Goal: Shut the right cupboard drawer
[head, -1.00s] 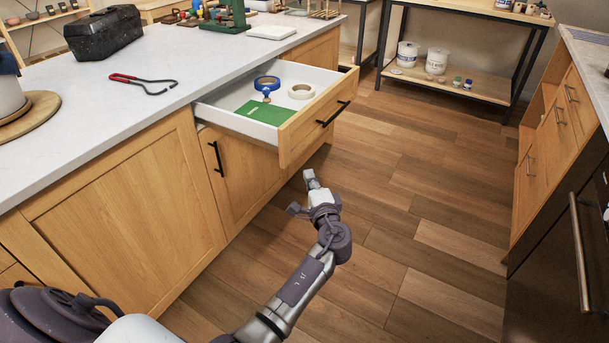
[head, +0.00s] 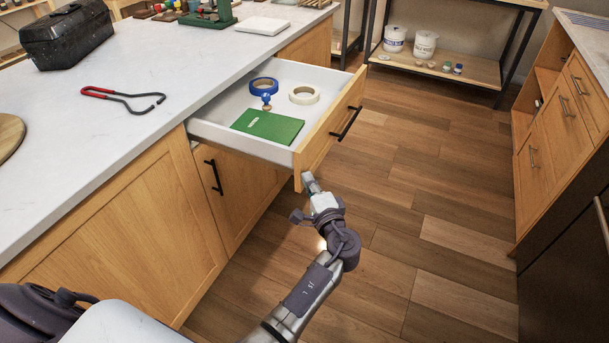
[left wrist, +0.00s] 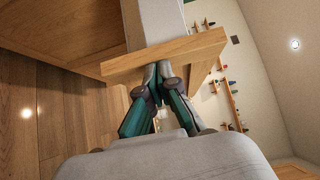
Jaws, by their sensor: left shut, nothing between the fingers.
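The right cupboard drawer (head: 330,125) stands pulled out from the cupboard, with a black bar handle (head: 346,123) on its wooden front. Inside lie a green book-like item (head: 268,125), a blue tape roll (head: 264,85), a pale tape roll (head: 304,95) and a small blue-topped piece (head: 267,101). My left gripper (head: 309,182) is shut and empty at the near lower corner of the drawer front. In the left wrist view its fingertips (left wrist: 158,70) are at the drawer front (left wrist: 178,54); I cannot tell if they touch. My right gripper is out of view.
The pale countertop (head: 180,65) bears a black toolbox (head: 68,36) and red-handled wire tool (head: 125,98). A cupboard door (head: 235,185) is below the drawer. Wooden floor to the right is clear, up to another cabinet (head: 548,145).

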